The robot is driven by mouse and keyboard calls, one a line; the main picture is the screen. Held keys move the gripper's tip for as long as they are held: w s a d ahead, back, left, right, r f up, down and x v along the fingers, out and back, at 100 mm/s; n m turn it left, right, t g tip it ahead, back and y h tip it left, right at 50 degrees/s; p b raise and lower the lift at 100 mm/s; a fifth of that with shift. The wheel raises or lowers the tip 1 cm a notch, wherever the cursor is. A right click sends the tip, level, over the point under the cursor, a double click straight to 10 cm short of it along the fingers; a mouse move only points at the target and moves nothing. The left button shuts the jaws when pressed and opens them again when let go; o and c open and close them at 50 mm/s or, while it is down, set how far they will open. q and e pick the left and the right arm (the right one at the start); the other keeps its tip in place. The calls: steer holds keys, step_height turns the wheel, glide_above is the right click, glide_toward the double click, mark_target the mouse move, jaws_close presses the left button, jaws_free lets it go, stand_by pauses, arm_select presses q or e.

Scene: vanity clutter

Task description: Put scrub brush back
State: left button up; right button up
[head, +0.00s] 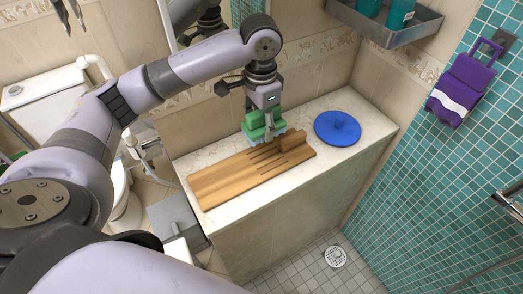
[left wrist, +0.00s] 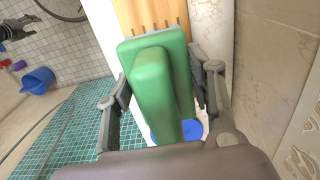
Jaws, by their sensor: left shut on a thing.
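The scrub brush (head: 259,121) has a green body, and pale bluish bristles show below it in the head view. My left gripper (head: 265,107) is shut on it, at the back edge of the wooden slotted board (head: 225,181) on the counter. In the left wrist view the green brush (left wrist: 154,85) fills the space between the two fingers, and the board (left wrist: 150,14) shows beyond it. I cannot tell whether the brush touches the board or counter.
A blue round lid-like thing (head: 338,129) lies on the counter (head: 377,124), right of the board. A metal shelf (head: 375,27) with teal containers hangs above. Bare counter lies along the front edge.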

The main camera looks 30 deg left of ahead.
mark_target(261, 160)
arm_select(q)
step_height(261, 160, down, 11)
steer(key=shift+f+p, duration=0.1)
steer(key=shift+p, duration=0.5)
steer(key=o, duration=1.1)
steer(key=shift+f, duration=0.1)
step_height(261, 160, up, 12)
steer(key=shift+r+b, duration=0.15)
steer(key=shift+b, duration=0.85)
steer(key=shift+s, duration=0.1)
